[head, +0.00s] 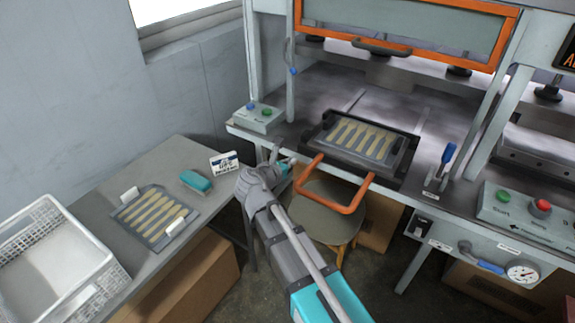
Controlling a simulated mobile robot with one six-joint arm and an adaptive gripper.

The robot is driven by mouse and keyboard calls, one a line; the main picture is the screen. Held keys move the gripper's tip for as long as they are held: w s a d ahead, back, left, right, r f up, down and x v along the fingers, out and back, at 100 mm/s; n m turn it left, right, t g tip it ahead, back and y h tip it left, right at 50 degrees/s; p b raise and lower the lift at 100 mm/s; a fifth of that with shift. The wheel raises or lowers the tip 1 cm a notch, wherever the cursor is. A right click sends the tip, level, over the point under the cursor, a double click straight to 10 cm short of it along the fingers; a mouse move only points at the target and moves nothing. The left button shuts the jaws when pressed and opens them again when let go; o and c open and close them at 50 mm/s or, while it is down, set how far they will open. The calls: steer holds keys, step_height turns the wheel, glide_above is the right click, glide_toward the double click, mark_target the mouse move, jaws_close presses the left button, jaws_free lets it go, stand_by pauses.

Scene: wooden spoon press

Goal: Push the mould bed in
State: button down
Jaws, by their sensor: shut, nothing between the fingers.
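The mould bed (400,162) is a dark tray with several pale wooden spoon blanks (362,138) in it. It sits at the front of the press table, partly pulled out. Its orange U-shaped handle (339,209) sticks out over the table's front edge. My gripper (277,157) is shut and empty, just left of the handle's left end. I cannot tell whether it touches the handle. My arm hides part of the floor and the stool below. The orange-framed guard (405,53) of the press is raised above the bed.
A side table (166,157) at left holds a second tray of spoons (155,215), a teal brush (196,181), a small sign (224,162) and a white basket (52,258). A lever with a blue knob (447,153) and a button box (530,214) stand right of the bed. A stool (325,222) is below the handle.

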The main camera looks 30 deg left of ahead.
mark_target(310, 146)
steer(key=x, duration=0.3)
steer(key=b+x, duration=0.1)
steer(key=x, duration=0.4)
steer(key=shift+w+r+b, duration=0.15)
steer(key=shift+w+b, duration=0.2)
steer(key=shift+w, duration=0.15)
steer(key=shift+w+d, duration=0.15)
steer(key=shift+w, duration=0.75)
